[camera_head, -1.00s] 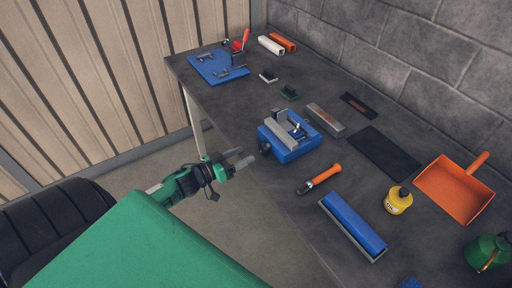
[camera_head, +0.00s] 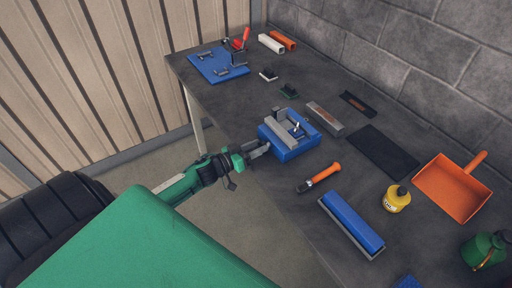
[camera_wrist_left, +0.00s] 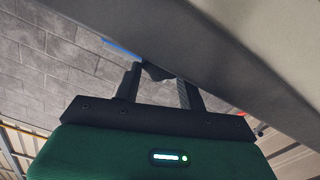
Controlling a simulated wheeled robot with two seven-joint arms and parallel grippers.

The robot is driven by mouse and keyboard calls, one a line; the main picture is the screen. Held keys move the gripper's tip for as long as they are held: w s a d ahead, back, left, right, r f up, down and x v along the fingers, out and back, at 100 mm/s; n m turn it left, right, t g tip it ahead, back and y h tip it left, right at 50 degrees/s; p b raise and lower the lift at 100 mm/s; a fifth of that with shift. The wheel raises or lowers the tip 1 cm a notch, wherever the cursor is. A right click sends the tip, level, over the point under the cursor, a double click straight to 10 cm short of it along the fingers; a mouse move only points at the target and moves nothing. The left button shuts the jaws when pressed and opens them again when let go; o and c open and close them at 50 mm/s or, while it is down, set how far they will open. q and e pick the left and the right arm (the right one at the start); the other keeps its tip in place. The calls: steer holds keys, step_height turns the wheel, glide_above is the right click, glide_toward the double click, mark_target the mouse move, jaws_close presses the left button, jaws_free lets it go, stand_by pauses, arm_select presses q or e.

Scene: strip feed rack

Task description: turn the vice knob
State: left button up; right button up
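The blue and grey vice (camera_head: 290,142) sits near the left edge of the dark workbench. Its dark knob faces my left gripper (camera_head: 258,149) and is mostly hidden by the fingers in the head view. In the left wrist view the two fingers of my left gripper (camera_wrist_left: 160,85) stand apart, and a dark rounded piece, which looks like the knob (camera_wrist_left: 157,71), shows between their tips. There seems to be a gap to the finger on the right; I cannot tell whether the other finger touches it. My right gripper is not in view.
The workbench edge (camera_wrist_left: 215,65) runs close beside my left fingers. An orange-handled tool (camera_head: 322,176), a blue block (camera_head: 352,222) and a grey bar (camera_head: 325,119) lie around the vice. A blue board (camera_head: 215,68) lies at the far end.

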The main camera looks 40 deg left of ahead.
arm_select(q)
steer(key=c, duration=0.3)
steer(key=shift+m, duration=0.3)
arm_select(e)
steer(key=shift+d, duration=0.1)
arm_select(q)
steer(key=m, duration=0.3)
steer(key=shift+s+d, duration=0.1)
steer(key=shift+d, duration=0.05)
steer(key=m, duration=0.4)
steer(key=shift+d+m, duration=0.2)
steer(key=shift+m, duration=0.2)
steer(key=shift+s+d+f+m, duration=0.1)
steer(key=shift+d+m, duration=0.05)
steer(key=shift+m, duration=1.35)
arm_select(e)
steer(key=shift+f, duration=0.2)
arm_select(q)
steer(key=o, duration=1)
steer(key=shift+s, duration=0.1)
steer(key=shift+c, duration=0.2)
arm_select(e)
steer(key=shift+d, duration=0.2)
